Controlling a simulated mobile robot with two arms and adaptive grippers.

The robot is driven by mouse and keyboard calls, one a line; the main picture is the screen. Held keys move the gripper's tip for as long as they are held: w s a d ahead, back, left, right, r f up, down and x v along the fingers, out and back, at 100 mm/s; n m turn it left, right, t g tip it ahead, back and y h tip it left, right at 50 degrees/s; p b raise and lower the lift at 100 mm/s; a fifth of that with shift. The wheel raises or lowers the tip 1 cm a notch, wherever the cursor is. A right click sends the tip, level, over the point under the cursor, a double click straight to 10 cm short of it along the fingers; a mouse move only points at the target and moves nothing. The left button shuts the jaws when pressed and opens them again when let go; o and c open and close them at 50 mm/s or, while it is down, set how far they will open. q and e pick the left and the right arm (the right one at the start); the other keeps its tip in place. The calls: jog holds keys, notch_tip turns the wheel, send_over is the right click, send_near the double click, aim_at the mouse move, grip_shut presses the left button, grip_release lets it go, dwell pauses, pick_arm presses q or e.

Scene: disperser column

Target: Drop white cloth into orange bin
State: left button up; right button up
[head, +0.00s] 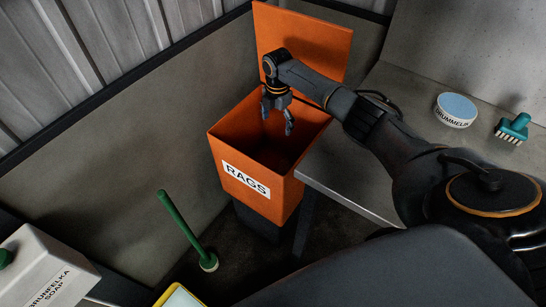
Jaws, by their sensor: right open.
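The orange bin (228,160) labelled "RAGS" stands in the middle of the head view with its lid (318,40) raised at the back. My right gripper (277,122) is over the bin's opening, pointing down, with its fingers apart and nothing between them. The fingertips overlap the dark inside of the bin in the picture. No white cloth shows; the bin's bottom is hidden in shadow. My left gripper is not in view.
A grey counter (345,180) lies right of the bin, with a round tin (455,110) and a green brush (513,128). A green-handled tool (188,230) stands on the floor to the left. A white soap box (45,270) and a yellow-edged object (180,297) are at the lower left.

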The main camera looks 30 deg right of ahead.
dwell(0.3)
notch_tip(320, 180, up, 6)
jog(key=p, duration=0.5)
jog(key=shift+f, duration=0.25)
notch_tip(320, 180, up, 12)
dwell(0.4)
dwell(0.3)
